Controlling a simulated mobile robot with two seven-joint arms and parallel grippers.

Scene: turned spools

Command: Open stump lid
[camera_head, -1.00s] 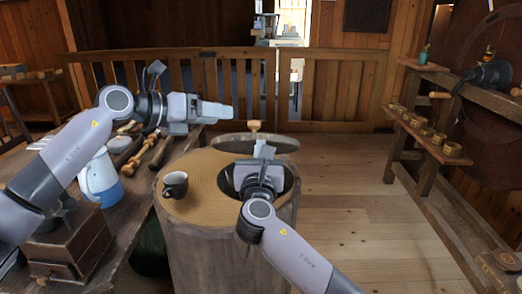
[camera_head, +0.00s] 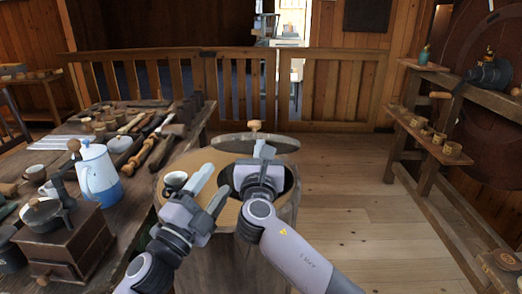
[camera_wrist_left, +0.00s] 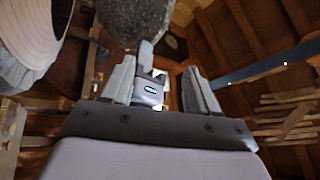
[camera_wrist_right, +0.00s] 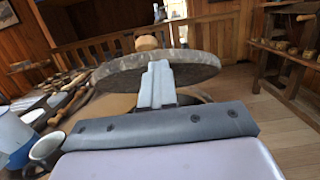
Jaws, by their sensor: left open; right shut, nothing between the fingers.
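The stump (camera_head: 230,262) stands upright with a dark hole in its top. Its round grey lid (camera_head: 285,145), with a pale wooden knob (camera_head: 255,126), is off most of the hole, at the stump's far side. My right gripper (camera_head: 263,150) is shut and empty over the hole. In the right wrist view its closed fingers (camera_wrist_right: 157,82) are in front of the lid's edge (camera_wrist_right: 195,70); contact is unclear. My left gripper (camera_head: 217,185) is open and empty above the near left of the stump top. The left wrist view shows part of my right gripper between its fingers.
A table on the left holds a blue-white pot (camera_head: 98,178), a grinder (camera_head: 62,245) and several tools. The floor (camera_head: 350,200) to the right is clear.

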